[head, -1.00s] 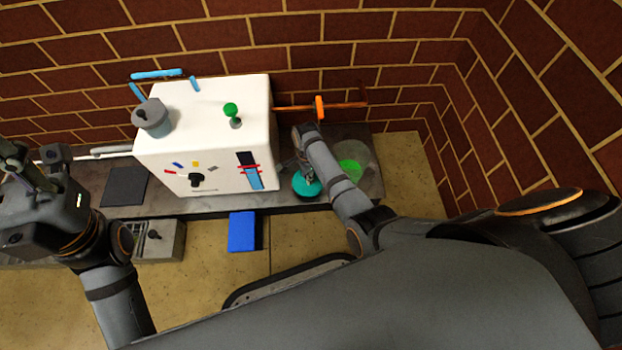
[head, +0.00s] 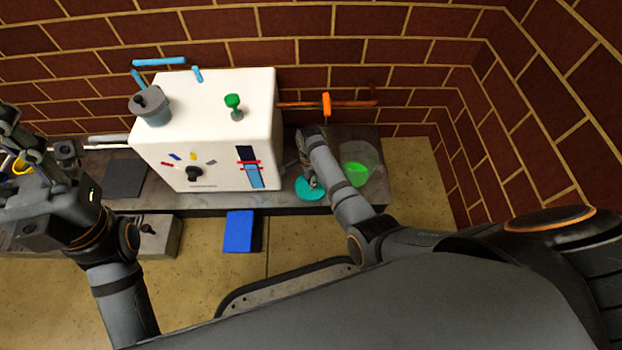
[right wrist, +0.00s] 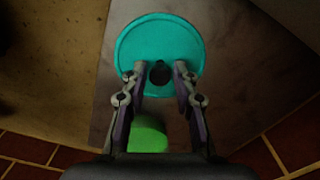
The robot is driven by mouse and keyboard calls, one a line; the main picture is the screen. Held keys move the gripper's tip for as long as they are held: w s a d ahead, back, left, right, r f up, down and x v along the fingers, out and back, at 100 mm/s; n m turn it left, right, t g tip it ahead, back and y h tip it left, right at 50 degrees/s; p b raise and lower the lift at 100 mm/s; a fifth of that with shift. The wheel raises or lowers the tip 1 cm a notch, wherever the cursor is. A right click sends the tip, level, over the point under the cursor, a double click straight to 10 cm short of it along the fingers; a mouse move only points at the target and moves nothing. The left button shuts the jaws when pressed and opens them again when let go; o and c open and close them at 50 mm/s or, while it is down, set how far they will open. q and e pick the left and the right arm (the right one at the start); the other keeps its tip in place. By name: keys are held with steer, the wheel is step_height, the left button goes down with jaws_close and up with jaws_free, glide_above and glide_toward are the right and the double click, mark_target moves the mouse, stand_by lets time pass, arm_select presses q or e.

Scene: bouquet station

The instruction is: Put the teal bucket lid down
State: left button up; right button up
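The teal bucket lid (head: 304,190) is a flat disc with a dark knob, at the front edge of the dark counter right of the white machine. It looks to lie flat on the counter. The right wrist view shows the lid (right wrist: 135,40) from above, its knob (right wrist: 160,74) between my fingertips. My right gripper (right wrist: 160,70) is open around the knob, with a small gap on each side. In the head view my right gripper (head: 311,181) is just above the lid, partly hidden by its arm. My left gripper (head: 12,140) is at the left edge, away from the lid; its fingers are unclear.
A clear container (head: 374,158) with green inside stands right of my right arm. The white machine (head: 215,120) stands close left of the lid. An orange-handled rod (head: 326,104) is on the wall behind. A blue block (head: 239,231) is in front of the counter.

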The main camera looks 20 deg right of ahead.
steer(key=shift+o, duration=0.9)
step_height(320, 180, up, 12)
steer(key=p, duration=0.7)
steer(key=shift+r+p, duration=0.2)
steer(key=shift+p, duration=0.1)
